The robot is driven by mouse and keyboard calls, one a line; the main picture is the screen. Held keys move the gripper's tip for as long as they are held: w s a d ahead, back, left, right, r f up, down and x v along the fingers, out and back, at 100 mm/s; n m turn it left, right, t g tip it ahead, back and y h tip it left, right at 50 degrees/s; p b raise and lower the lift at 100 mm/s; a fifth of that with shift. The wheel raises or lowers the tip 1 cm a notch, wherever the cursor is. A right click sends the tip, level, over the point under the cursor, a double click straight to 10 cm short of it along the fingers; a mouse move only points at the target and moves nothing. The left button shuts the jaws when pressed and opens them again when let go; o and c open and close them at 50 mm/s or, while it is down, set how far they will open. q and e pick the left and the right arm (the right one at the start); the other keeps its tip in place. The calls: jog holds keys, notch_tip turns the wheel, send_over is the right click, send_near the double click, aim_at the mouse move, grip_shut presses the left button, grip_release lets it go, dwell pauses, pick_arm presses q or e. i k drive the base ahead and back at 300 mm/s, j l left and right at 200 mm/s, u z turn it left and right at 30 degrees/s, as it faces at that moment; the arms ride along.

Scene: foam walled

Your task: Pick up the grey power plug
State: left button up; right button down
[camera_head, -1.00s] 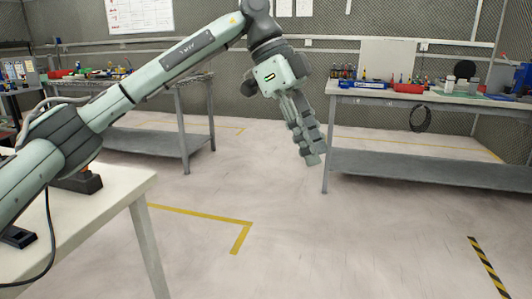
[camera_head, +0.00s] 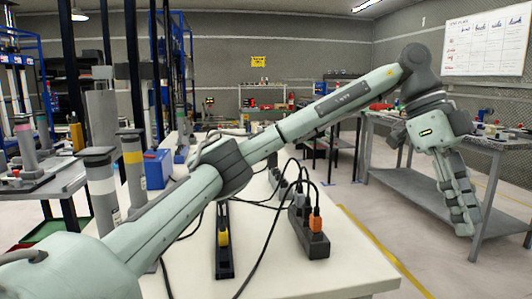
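A dark power strip (camera_head: 311,240) lies on the white table with an orange plug (camera_head: 315,222) in its near end. Farther along it are greyish plugs (camera_head: 300,197) with black cables; they are small, and I cannot tell for certain which is the grey power plug. A second strip (camera_head: 225,258) to the left holds a yellow plug (camera_head: 223,237). My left arm reaches across above the table. My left gripper (camera_head: 463,220) hangs fingers down at the right, beyond the table and well apart from the plugs. Its fingers overlap from this side. My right gripper is not in view.
The white table (camera_head: 345,265) has bare room right of the strips. Black cables loop around them. Grey cylindrical posts (camera_head: 102,190) and a blue box (camera_head: 157,168) stand at the left. A grey workbench (camera_head: 410,190) stands behind my gripper.

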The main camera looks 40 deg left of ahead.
aim_at(299, 195)
jog(key=i+l+u, duration=0.15)
jog(key=u, duration=0.3)
jog(key=i+l+u, duration=0.2)
jog(key=u, duration=0.25)
jog(key=i+l+u, duration=0.25)
jog(key=u, duration=0.2)
